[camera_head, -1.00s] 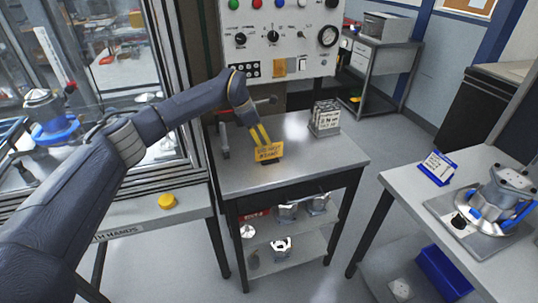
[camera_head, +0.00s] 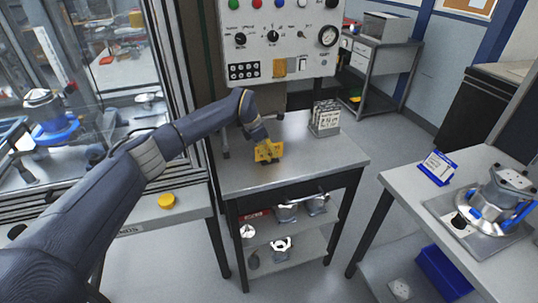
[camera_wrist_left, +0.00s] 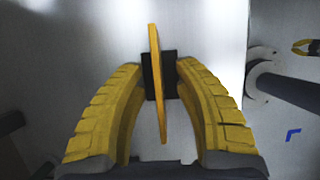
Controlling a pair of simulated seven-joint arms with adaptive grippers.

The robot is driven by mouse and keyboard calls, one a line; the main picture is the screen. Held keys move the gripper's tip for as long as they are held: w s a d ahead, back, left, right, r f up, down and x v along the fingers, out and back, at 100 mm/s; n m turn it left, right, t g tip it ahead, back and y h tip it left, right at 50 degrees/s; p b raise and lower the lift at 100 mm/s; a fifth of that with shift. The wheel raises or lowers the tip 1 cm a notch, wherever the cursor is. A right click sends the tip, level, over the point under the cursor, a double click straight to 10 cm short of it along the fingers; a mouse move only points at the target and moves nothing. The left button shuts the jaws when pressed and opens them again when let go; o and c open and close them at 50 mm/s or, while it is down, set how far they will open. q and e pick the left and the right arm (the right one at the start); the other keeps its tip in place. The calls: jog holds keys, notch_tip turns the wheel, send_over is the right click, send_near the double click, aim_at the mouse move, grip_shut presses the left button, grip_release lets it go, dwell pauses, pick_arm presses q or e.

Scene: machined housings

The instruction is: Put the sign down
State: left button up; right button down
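The sign (camera_head: 269,152) is a small yellow plate on a dark base, standing on the grey metal top of the middle table (camera_head: 320,167). In the left wrist view the sign (camera_wrist_left: 157,115) shows edge-on as a thin yellow strip, with its black base (camera_wrist_left: 171,82) below it. My left gripper (camera_head: 267,151) is down at the sign, its yellow fingers on either side of it. In the wrist view the fingers (camera_wrist_left: 159,68) are apart, with a gap to the plate on both sides. Whether the tips touch the base is unclear. My right gripper is out of view.
A control panel (camera_head: 275,40) rises behind. Metal parts (camera_head: 287,212) sit on the shelf below. Another table on the right holds a blue-framed sign (camera_head: 438,167) and a metal housing (camera_head: 500,203). The middle tabletop's right front is clear.

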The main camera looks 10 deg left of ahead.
pick_arm(q)
grip_shut()
jog(key=shift+r, duration=0.15)
